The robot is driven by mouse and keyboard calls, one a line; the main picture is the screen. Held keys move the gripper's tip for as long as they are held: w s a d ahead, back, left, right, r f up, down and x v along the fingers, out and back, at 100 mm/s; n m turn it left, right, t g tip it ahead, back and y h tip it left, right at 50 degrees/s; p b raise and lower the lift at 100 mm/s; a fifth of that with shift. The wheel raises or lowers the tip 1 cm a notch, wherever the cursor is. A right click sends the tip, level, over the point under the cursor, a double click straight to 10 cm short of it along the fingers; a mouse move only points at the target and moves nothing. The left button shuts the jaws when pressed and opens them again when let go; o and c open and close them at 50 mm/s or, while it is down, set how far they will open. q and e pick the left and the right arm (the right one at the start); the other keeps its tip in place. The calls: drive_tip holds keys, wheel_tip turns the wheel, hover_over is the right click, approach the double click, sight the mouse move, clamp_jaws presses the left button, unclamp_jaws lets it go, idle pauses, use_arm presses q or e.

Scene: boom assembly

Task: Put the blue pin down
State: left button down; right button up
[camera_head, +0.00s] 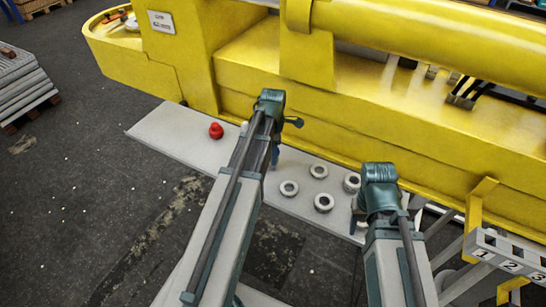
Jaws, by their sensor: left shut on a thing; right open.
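My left gripper (272,146) is over the pale board beside the yellow boom. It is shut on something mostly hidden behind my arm. A small dark bluish piece (275,156) shows beside the arm there; it fits the blue pin, but I cannot make out its shape or whether it touches the board. My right gripper (357,214) is open, low over the right part of the board near the rings. Its fingers are partly hidden by its own wrist.
The pale board (170,132) also carries a red knob-like part (216,130) and several grey rings (324,202). The yellow boom (260,75) stands along its far side. A numbered rack (510,252) is at lower right. The board's left end has free room.

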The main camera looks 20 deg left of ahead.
drive_tip(key=shift+r, duration=0.1)
use_arm(q)
drive_tip(key=shift+f, duration=0.1)
drive_tip(key=shift+c, duration=1.6)
unclamp_jaws()
wheel_tip(320, 180, up, 12)
drive_tip(key=p, duration=1.2)
drive_tip(key=shift+r, duration=0.25)
drive_tip(key=shift+d, duration=0.1)
use_arm(e)
wheel_tip(320, 180, up, 12)
